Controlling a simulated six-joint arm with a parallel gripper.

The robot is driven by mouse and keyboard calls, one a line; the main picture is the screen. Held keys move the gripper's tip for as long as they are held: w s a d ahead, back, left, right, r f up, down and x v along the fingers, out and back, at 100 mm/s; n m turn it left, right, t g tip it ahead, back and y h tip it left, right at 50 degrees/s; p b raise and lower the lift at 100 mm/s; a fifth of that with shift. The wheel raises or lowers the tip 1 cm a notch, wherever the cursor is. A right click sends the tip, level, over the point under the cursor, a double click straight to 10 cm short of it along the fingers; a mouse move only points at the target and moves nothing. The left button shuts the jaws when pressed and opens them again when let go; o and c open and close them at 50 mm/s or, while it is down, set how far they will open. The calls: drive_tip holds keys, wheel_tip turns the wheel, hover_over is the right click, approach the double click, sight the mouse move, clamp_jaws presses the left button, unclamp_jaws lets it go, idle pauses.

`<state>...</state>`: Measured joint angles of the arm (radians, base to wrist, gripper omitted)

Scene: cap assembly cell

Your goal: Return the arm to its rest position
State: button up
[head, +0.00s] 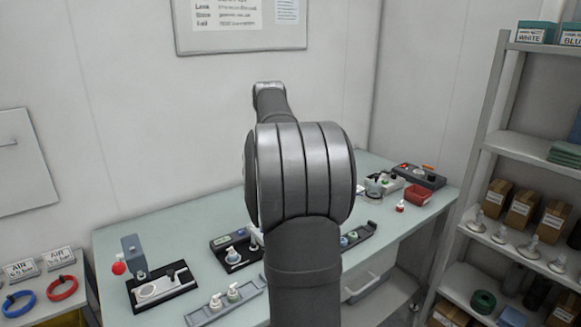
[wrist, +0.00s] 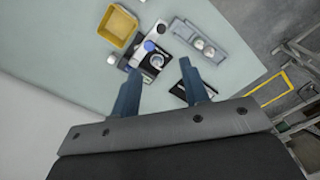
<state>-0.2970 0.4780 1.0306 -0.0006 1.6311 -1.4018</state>
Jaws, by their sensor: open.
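My gripper (wrist: 159,68) shows in the wrist view, its two blue fingers apart with nothing held between them. Below and beyond the fingers is the pale green bench top (wrist: 65,55), with a clear gap between. In the head view my raised arm fills the middle and hides the gripper and part of the bench (head: 135,227).
A press with a red knob (head: 118,268), a grey tray with capped parts (head: 232,297), a black fixture (head: 226,243) and a red bin (head: 417,195) stand on the bench. A shelf rack (head: 490,95) is at the right. The wrist view shows a yellow bin (wrist: 118,28).

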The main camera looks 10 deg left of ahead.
wheel_tip(320, 180, down, 17)
drive_tip(key=shift+f, duration=0.15)
idle(0.4)
